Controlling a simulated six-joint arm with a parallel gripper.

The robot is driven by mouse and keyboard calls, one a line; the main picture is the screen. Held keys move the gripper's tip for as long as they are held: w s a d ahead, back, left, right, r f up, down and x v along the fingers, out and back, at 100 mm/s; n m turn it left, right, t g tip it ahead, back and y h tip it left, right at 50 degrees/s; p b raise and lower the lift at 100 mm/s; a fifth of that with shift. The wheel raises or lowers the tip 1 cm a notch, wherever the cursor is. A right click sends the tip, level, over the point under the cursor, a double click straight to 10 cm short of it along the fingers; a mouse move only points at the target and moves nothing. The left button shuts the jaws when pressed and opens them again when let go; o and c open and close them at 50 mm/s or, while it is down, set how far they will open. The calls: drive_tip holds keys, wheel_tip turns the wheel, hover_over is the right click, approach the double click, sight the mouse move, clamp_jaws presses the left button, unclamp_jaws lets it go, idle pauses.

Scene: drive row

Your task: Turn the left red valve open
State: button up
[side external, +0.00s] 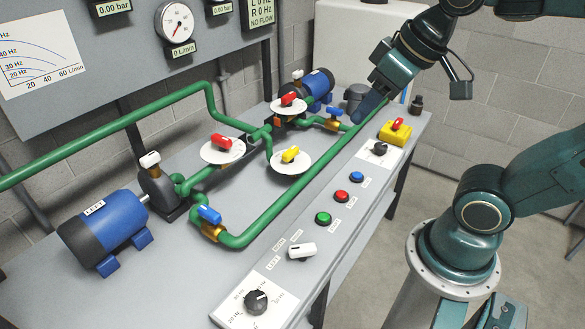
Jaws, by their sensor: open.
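The left red valve (221,142) is a red handle on a round white dial plate, on the green pipework near the left pump. A second red valve (288,99) sits on its own white plate farther back, near the right motor. My gripper (366,108) hangs above the back right part of the bench, near the right blue valve (334,112) and well to the right of the left red valve. It appears empty. The gap between its fingers is hard to see from this side.
A yellow valve (290,154) stands between the red ones, and a left blue valve (209,215) nearer. Green pipes (290,216) rise above the bench (170,300). The left blue motor (104,233) is at the front left. Buttons, a white selector (301,251) and a black knob (256,301) line the front edge.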

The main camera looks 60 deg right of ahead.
drive_tip(key=w+r, duration=0.2)
drive_tip(key=w, duration=0.6)
drive_tip(key=g, duration=0.1)
hover_over(222, 137)
drive_tip(key=s, duration=0.6)
wheel_tip(222, 137, down, 11)
drive_tip(key=shift+w+a+f, duration=0.1)
drive_tip(key=shift+w+f, duration=0.1)
drive_tip(key=shift+x, duration=6.9)
drive_tip(key=shift+s, duration=0.1)
drive_tip(key=shift+c, duration=0.4)
drive_tip(key=c, duration=0.9)
